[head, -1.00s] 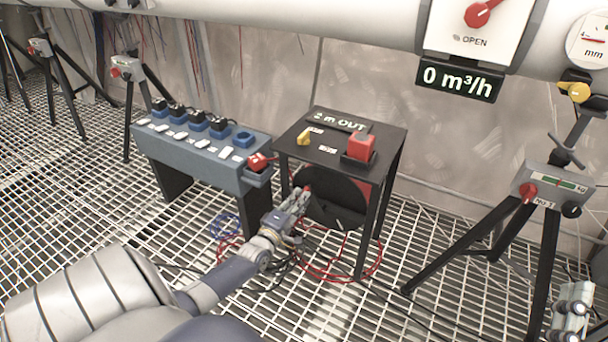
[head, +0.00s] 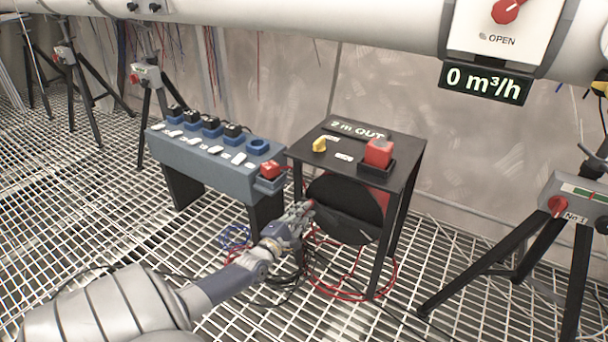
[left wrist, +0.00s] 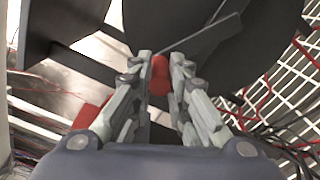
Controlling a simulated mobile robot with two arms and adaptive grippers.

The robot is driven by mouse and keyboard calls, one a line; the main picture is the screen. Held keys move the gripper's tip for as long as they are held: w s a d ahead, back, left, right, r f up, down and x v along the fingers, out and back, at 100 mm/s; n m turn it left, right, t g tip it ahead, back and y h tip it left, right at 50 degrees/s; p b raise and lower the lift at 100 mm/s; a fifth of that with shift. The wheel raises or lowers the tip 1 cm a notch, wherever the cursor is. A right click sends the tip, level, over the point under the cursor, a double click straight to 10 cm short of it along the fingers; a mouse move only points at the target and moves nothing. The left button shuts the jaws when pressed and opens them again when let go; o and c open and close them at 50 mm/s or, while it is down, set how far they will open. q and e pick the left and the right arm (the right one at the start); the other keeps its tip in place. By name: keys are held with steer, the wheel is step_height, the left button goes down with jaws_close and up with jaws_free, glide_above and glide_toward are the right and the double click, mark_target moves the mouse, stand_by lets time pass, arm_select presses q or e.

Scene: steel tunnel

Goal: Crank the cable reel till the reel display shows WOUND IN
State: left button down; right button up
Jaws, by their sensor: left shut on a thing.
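The cable reel (head: 345,212) is a dark drum under a black-topped stand (head: 390,148) in the head view. The reel display (head: 357,129) on top reads "2 m OUT". My left gripper (head: 303,210) is at the reel's near left side, shut on the red crank handle (left wrist: 159,75). In the left wrist view the handle sits between the two fingers, with the dark reel and a thin grey bar behind. The fingers hide much of the handle in the head view. My right gripper is not in the head view now.
A yellow knob (head: 319,145) and a red block (head: 378,152) are on the stand's top. A blue socket bench (head: 215,170) stands close on the left. A tripod box (head: 580,203) stands at the right. Red cable (head: 350,292) lies on the grating below.

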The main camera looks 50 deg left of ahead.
arm_select(q)
steer(key=shift+s+f+n+b, duration=0.1)
steer(key=shift+f+n+b, duration=0.3)
steer(key=shift+f, duration=0.15)
steer(key=shift+a+f, duration=0.1)
steer(key=shift+n, duration=0.3)
steer(key=c, duration=1.5)
jaws_free()
steer(key=shift+c, duration=0.2)
steer(key=shift+o, duration=0.3)
steer(key=v, duration=1.2)
steer(key=shift+a, duration=0.1)
